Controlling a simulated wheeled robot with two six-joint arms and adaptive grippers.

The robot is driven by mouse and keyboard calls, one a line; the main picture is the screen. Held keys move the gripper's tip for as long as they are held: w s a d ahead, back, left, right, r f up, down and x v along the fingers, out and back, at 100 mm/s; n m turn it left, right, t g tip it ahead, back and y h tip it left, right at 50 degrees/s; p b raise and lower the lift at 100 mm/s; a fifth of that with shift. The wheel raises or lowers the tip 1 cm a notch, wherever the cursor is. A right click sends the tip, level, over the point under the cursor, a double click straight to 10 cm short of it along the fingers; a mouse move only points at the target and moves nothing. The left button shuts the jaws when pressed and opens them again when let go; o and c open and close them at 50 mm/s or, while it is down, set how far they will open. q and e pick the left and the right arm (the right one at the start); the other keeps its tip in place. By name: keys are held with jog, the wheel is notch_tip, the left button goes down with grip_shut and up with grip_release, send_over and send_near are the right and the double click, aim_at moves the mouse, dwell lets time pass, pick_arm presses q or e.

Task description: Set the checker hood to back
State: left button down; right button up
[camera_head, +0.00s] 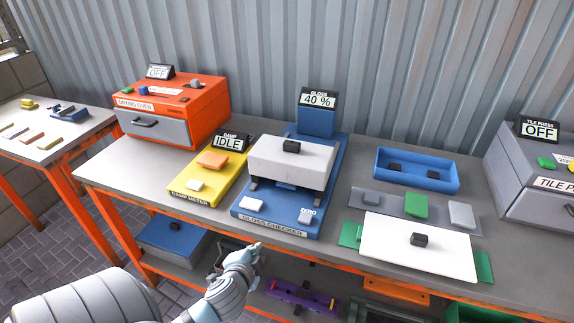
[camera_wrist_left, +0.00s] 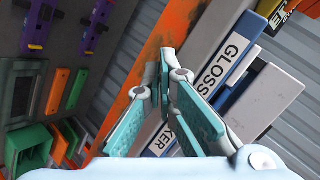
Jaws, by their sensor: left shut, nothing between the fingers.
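The gloss checker (camera_head: 275,228) is a blue machine on the main table, its label along the front edge. Its hood (camera_head: 310,163) is a pale grey box with a dark knob (camera_head: 291,146) on top. The hood sits across the middle of the base, in front of the blue display post reading 40 %. A small blue piece shows under its front edge. My left gripper (camera_head: 257,248) is shut and empty, in front of and below the checker's front edge. In the left wrist view its closed fingertips (camera_wrist_left: 166,62) are beside the orange table edge, near the checker's label (camera_wrist_left: 222,62).
A yellow damp meter (camera_head: 215,192) stands left of the checker, with an orange drying oven (camera_head: 190,105) behind it. A blue tray (camera_head: 418,160) and a white board (camera_head: 440,258) lie to the right. A lower shelf holds a purple rack (camera_head: 300,293).

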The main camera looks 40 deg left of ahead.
aim_at(290, 146)
pick_arm(q)
jog(key=w+r+m+t, duration=0.3)
jog(key=r, duration=0.6)
jog(key=w+r+m+t, duration=0.3)
jog(key=r+m+t, duration=0.1)
jog(key=r, duration=0.5)
jog(key=shift+w+r, duration=0.35)
jog(key=shift+w, duration=0.05)
jog(key=p+x, duration=0.1)
jog(key=x, duration=1.3)
jog(key=shift+a+r, duration=0.15)
